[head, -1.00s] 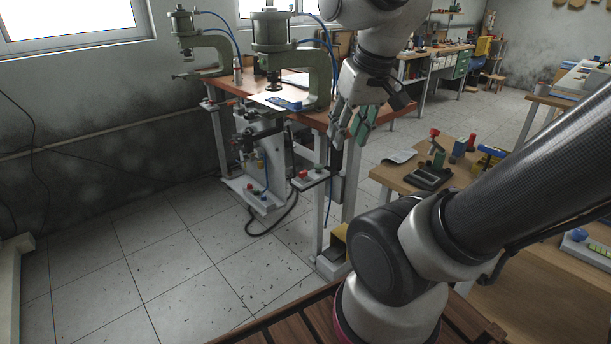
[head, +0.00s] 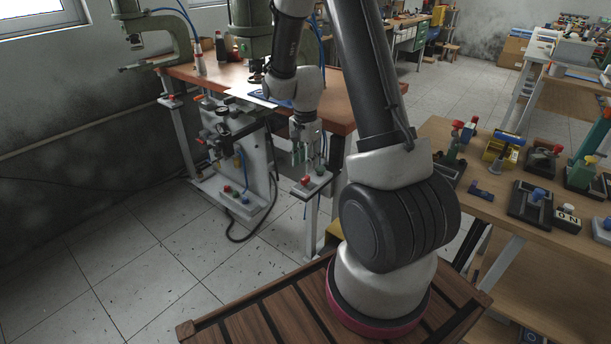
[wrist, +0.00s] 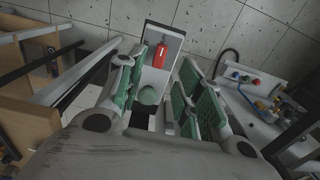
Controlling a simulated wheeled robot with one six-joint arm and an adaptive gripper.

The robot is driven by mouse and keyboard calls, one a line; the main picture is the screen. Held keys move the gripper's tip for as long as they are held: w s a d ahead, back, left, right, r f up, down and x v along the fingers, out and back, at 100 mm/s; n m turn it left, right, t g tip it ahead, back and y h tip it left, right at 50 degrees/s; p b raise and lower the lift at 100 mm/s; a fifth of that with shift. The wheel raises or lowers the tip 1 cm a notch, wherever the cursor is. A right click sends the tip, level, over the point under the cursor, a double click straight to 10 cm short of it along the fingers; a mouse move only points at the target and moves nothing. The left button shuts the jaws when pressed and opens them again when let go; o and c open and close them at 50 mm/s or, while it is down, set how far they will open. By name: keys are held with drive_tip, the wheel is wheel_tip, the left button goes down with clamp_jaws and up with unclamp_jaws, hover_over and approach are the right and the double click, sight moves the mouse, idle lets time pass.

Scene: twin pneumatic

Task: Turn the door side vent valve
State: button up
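Beneath my gripper (head: 304,158), a small plate (head: 313,190) on the right front leg of the press table carries a red part (head: 306,181) and a green part (head: 320,169). Nothing is held. I cannot tell which part is the door side vent valve. Contact with the plate is not visible.
A lower white panel (head: 215,190) to the left holds red and blue knobs, fittings and gauges. A black cable hangs beside it. The wooden press table (head: 345,108) is close above. A workbench (head: 440,130) with several devices stands at right. The tiled floor at left is clear.

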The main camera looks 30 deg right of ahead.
sight(305, 177)
wheel_tip(305, 177, down, 6)
idle(0.4)
clamp_jaws()
